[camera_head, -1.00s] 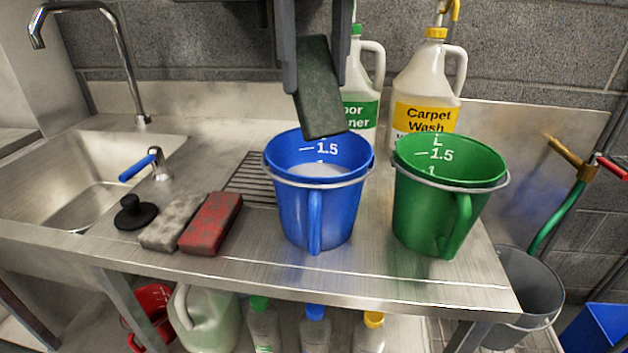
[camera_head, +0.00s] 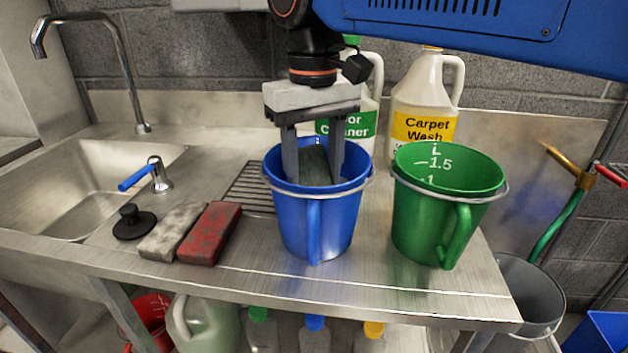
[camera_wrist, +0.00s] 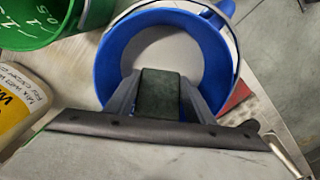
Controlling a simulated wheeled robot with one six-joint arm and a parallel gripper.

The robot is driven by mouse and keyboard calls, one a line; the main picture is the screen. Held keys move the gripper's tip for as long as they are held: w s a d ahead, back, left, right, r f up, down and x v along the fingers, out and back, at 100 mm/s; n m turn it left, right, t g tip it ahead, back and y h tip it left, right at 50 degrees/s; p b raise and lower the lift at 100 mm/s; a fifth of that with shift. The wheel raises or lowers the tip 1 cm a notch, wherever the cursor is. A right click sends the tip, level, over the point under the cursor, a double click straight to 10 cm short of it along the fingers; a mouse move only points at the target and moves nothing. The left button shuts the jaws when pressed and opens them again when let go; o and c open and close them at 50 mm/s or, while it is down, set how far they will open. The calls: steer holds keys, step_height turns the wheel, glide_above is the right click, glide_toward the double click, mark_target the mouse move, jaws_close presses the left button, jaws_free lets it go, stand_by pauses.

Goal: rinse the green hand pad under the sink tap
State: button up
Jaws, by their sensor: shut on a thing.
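The dark green hand pad (camera_head: 315,165) is held between the two fingers of my gripper (camera_head: 312,172), which points down into the blue bucket (camera_head: 312,222). The pad's lower part is inside the bucket and hidden by its front wall in the head view. In the wrist view the pad (camera_wrist: 159,98) sits between the fingers over pale liquid in the blue bucket (camera_wrist: 108,62). Whether it touches the liquid I cannot tell. The sink (camera_head: 105,190) is at the left, with its curved tap (camera_head: 122,65) and a blue-handled lever (camera_head: 140,177) beside it.
A green bucket (camera_head: 445,215) stands right of the blue one. Red (camera_head: 210,232) and grey (camera_head: 172,230) pads and a black plug (camera_head: 133,222) lie left of it. A Carpet Wash jug (camera_head: 425,95) and a cleaner jug (camera_head: 372,85) stand behind the buckets. A drain grate (camera_head: 248,188) lies beside the blue bucket.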

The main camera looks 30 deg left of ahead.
mark_target(314, 178)
steer(key=shift+f, duration=0.8)
steer(key=o, duration=1.2)
steer(key=shift+o, duration=0.2)
steer(key=shift+f, duration=0.1)
step_height(314, 178, up, 17)
steer(key=shift+s, duration=0.1)
steer(key=shift+c, duration=0.7)
